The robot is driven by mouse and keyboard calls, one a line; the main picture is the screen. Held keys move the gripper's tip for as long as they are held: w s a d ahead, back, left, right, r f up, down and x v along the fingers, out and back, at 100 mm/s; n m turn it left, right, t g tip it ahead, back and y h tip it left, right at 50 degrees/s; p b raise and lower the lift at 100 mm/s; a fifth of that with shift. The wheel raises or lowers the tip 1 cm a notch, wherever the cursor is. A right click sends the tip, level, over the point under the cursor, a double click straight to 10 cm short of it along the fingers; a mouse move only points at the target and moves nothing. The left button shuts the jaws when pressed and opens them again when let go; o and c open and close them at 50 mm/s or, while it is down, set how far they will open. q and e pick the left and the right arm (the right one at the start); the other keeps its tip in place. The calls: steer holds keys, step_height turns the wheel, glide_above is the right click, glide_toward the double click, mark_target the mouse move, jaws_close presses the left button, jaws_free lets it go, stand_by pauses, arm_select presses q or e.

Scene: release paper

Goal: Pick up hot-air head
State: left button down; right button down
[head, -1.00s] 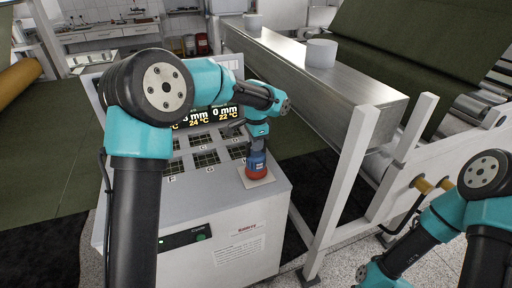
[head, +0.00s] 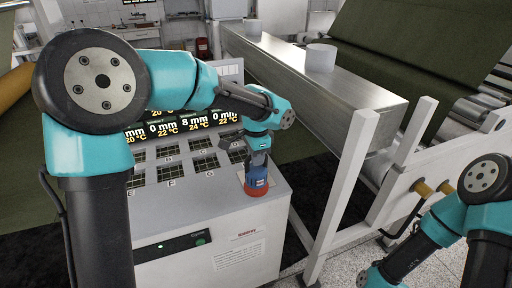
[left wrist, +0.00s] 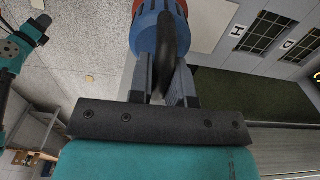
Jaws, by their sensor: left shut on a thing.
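The hot-air head (head: 256,180) has a blue body and a red lower end. It is near the front right corner of the white console's top in the head view. My left gripper (head: 257,158) is shut on its upper part from above. In the left wrist view, the blue body (left wrist: 152,30) shows between the fingers (left wrist: 162,68), with a dark strip across it and some red at the top edge. The head hides the pale pad in the head view; the gap under its red end cannot be judged there. My right gripper is out of view.
The white console (head: 225,225) has labelled grid squares and a lit display (head: 180,126). A white frame post (head: 345,190) and a long metal beam (head: 310,85) stand to its right. My right arm is at lower right.

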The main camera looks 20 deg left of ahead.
mark_target(256, 169)
arm_select(q)
steer(key=s, duration=0.2)
steer(key=s+d, duration=0.1)
steer(key=s, duration=0.1)
steer(key=s+d, duration=0.1)
steer(key=s, duration=0.1)
steer(key=shift+s+r, duration=0.15)
steer(key=shift+r, duration=0.2)
steer(key=shift+a, duration=0.15)
